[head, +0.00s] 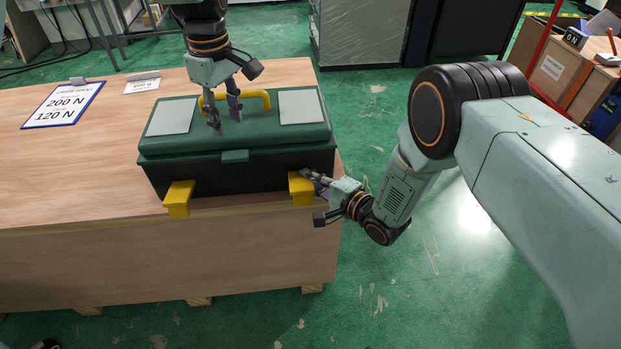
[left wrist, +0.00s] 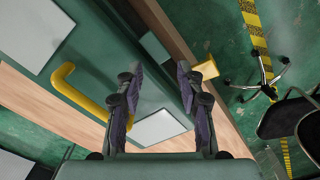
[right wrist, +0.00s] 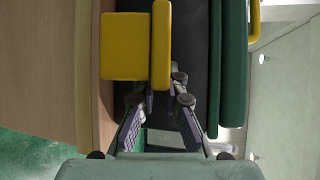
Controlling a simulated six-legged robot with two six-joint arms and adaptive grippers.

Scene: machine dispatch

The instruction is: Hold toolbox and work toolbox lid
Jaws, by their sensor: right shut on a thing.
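The toolbox (head: 240,175) stands on the wooden table with its green lid (head: 235,140) down. The lid has a yellow handle (head: 262,97), two grey plates and a green front latch (head: 235,156). My left gripper (head: 226,112) is open and empty over the lid, in front of the handle; the handle also shows in the left wrist view (left wrist: 72,92), left of the fingers. My right gripper (head: 308,176) is shut on the right yellow bracket (head: 301,189) at the toolbox's front right. In the right wrist view the bracket's flange (right wrist: 162,45) runs between its fingertips.
A second yellow bracket (head: 179,198) is at the front left, by the table edge. A sign (head: 63,104) and a small card (head: 142,83) lie on the table (head: 60,175) to the left, with bare wood around them. Green floor lies to the right.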

